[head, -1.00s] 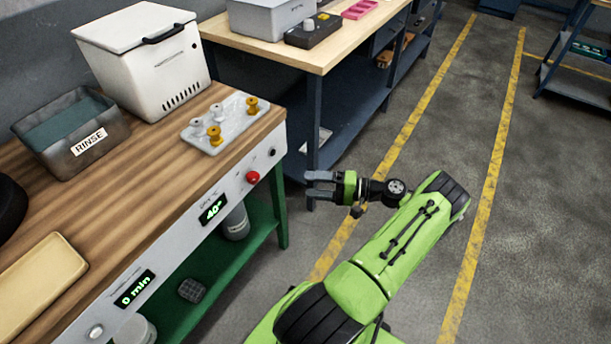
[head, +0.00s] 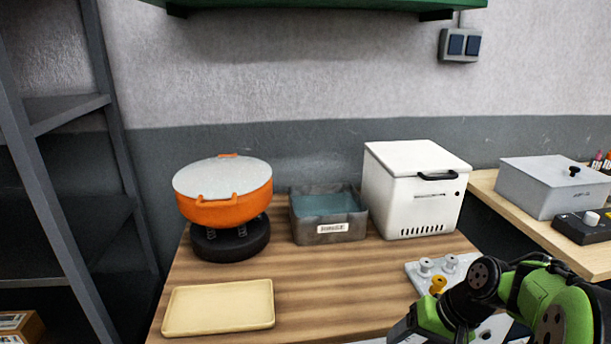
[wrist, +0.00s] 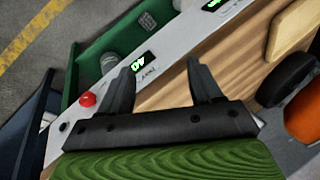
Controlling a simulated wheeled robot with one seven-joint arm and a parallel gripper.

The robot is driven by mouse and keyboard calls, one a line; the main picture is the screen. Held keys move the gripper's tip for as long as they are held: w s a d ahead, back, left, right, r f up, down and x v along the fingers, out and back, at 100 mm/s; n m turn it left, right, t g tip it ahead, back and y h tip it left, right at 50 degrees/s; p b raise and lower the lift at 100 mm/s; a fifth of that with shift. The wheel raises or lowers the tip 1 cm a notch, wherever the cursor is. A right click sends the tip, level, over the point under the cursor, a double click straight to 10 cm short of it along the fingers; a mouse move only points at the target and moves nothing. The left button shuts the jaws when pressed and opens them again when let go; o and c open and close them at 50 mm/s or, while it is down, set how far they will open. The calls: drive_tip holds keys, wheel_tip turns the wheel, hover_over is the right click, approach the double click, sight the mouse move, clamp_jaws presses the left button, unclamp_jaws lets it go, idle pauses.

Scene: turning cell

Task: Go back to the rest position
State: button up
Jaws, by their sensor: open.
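My gripper (wrist: 162,88) is open and empty in the wrist view, its two dark fingers spread apart in front of the bench's control panel. In the head view my green and black arm is at the lower right, and its fingers are not clear there. The wooden bench (head: 310,290) lies in front of me. A grey plate with pegs (head: 415,275) stands close beside my arm, partly hidden by it.
On the bench are an orange pot (head: 232,205) on a black round base (head: 230,243), a rinse tub (head: 343,238), a white lidded box (head: 412,195) and a cream tray (head: 218,307). A red button (wrist: 88,99) is on the panel. Dark shelving (head: 60,205) stands at left.

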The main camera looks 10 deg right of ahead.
drive_tip(key=s+a+r+n+t+h, duration=0.1)
drive_tip(key=s+a+r+n+h, duration=0.1)
drive_tip(key=s+a+r, duration=0.45)
drive_tip(key=s+a+r+n+t+h, duration=0.1)
drive_tip(key=s+a+n+t+h, duration=0.15)
drive_tip(key=s, duration=0.65)
wheel_tip(320, 180, up, 12)
drive_tip(key=p, duration=1.2)
drive_tip(key=shift+a+r+m+g, duration=0.2)
drive_tip(key=shift+a+m+g, duration=0.15)
